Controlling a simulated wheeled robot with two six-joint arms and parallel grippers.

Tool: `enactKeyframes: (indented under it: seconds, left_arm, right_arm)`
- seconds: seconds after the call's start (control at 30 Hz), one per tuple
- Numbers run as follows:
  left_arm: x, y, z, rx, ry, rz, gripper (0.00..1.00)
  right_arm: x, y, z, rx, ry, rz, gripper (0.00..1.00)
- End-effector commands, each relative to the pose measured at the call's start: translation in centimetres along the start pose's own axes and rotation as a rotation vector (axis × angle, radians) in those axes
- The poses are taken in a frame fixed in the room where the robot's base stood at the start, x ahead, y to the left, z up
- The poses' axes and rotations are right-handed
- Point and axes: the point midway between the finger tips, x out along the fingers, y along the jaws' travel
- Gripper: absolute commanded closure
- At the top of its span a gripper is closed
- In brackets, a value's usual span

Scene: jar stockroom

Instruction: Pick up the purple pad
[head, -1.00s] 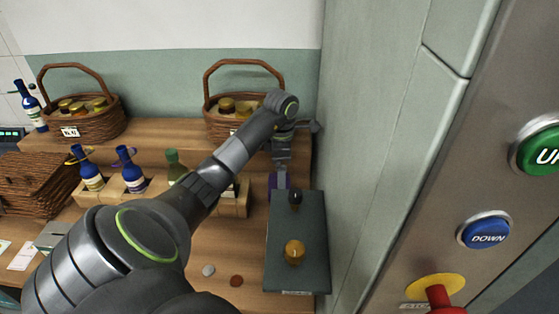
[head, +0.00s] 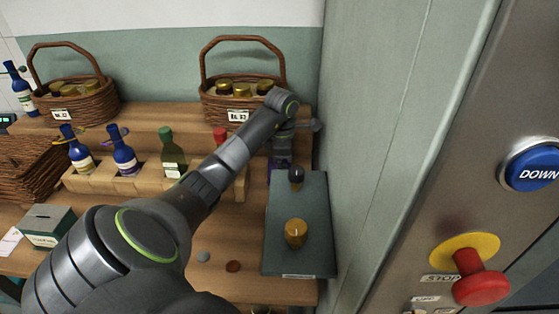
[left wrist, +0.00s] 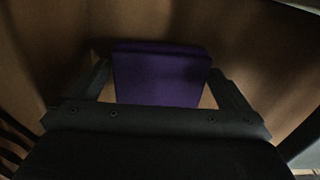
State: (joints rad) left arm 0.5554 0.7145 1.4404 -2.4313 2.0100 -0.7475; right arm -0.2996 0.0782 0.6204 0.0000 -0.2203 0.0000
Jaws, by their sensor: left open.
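The purple pad (left wrist: 160,78) lies between the two fingers of my open left gripper (left wrist: 159,70) in the left wrist view. A finger is on each side of it, with a narrow gap at the left and right near the base. In the head view my left gripper (head: 281,158) points down behind the grey-green tray, and only a sliver of purple pad (head: 271,165) shows beside it. The rest of the pad is hidden there by the gripper. My right gripper is not in view.
The grey-green tray (head: 300,258) holds a dark jar (head: 296,177) and an amber jar (head: 296,232). A wooden rack (head: 110,184) with several bottles stands to the left. Two wicker baskets (head: 62,106) (head: 240,104) stand behind. A pale green wall (head: 362,130) is close on the right.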

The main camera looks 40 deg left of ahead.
Motion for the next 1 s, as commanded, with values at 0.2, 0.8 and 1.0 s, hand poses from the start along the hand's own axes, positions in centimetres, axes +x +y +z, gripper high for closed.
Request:
enactKeyframes:
  seconds: [0.2,0.8,1.0]
  left_arm:
    - [-0.1,0.0,0.0,0.0,0.0,0.0,0.13]
    - [-1.2,0.2,-0.5,-0.004,0.001,0.002,0.32]
    - [-3.5,0.7,-1.5,-0.01,0.002,0.002,0.32]
  right_arm:
    - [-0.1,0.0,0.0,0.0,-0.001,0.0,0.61]
    - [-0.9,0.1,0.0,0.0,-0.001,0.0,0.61]
    - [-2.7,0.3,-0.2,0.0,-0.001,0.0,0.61]
